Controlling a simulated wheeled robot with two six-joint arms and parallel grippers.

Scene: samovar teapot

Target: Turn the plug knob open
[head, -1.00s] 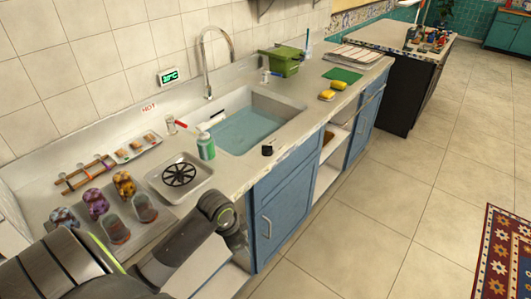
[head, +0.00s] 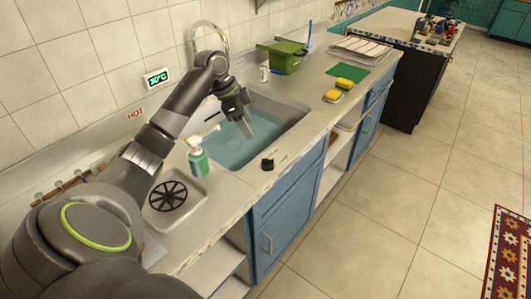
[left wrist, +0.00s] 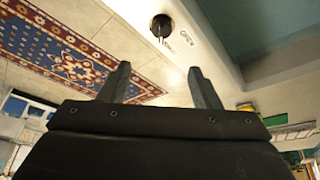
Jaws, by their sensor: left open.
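The plug knob (head: 267,164) is a small black knob on the sink's front rim, at the counter edge. In the left wrist view the knob (left wrist: 161,26) is dark and round, with a slim grip, beside lettering that seems to read OPEN. My left gripper (head: 244,126) hangs over the sink basin (head: 286,124), beyond and left of the knob. Its fingers (left wrist: 158,70) are apart and empty, and the knob lies clear of them. Bluish water (head: 232,151) stands in the basin. My right gripper is not in view.
A green soap bottle (head: 198,160) stands left of the basin, close to my left arm. A tray with a black round grate (head: 168,196) is nearer. The faucet (head: 225,42) is partly behind my arm. Sponges (head: 333,95) lie right of the basin.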

